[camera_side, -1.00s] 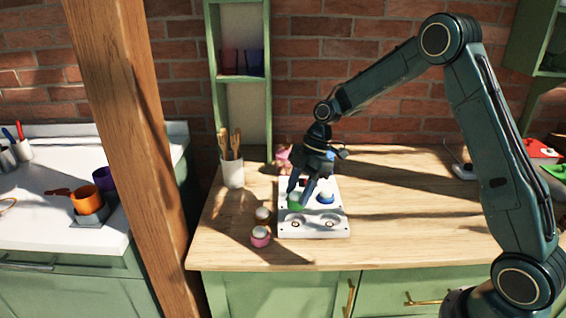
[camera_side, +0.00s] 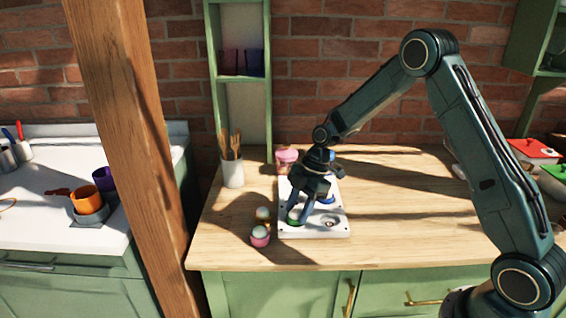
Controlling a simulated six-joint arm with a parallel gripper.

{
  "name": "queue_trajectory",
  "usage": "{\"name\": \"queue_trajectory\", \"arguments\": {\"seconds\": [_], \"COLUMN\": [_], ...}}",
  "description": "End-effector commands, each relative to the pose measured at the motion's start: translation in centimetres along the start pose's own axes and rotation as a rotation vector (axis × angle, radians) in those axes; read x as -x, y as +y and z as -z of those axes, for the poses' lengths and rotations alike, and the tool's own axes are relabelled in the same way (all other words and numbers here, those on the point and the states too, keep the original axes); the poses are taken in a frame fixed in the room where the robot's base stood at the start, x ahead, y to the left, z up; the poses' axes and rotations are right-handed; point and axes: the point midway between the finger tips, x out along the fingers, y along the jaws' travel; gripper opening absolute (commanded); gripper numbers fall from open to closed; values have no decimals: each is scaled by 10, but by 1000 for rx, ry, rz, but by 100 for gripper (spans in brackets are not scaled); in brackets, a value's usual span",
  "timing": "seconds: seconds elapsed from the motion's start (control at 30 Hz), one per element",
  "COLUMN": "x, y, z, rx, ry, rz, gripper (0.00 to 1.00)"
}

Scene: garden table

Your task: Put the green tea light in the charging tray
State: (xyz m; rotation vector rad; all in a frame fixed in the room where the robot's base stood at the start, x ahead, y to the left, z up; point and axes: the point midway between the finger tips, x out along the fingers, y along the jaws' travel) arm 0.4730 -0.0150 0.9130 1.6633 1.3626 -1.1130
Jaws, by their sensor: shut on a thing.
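The white charging tray (camera_side: 339,232) lies on the wooden table. The green tea light (camera_side: 292,221) is between the fingers of my gripper (camera_side: 299,217), which is shut on it. It is at the front-left socket of the tray; I cannot tell whether its base touches the socket. A blue tea light (camera_side: 327,199) stands behind that socket, partly hidden by my gripper.
A pink tea light (camera_side: 260,237) and another pale-topped tea light (camera_side: 263,214) stand left of the tray. A utensil pot (camera_side: 233,173) and a pink container (camera_side: 287,158) stand behind. The table right of the tray is mostly clear.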

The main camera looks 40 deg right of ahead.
Motion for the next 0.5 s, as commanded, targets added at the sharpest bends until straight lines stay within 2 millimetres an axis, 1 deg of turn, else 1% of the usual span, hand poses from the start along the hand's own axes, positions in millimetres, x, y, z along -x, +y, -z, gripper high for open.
{"name": "queue_trajectory", "arguments": {"seconds": [0.33, 0.37, 0.4, 0.43, 0.47, 0.5], "x": [-3, -3, -3, -3, -2, -2], "y": [0, 0, 0, 0, 0, 0], "z": [-1, -1, -1, -1, -1, -1], "rx": [0, 0, 0, 0, 0, 0], "ry": [0, 0, 0, 0, 0, 0], "rz": [1, 0, 0, 0, 0, 0], "gripper": [20, 48, 56, 62, 64, 64]}}
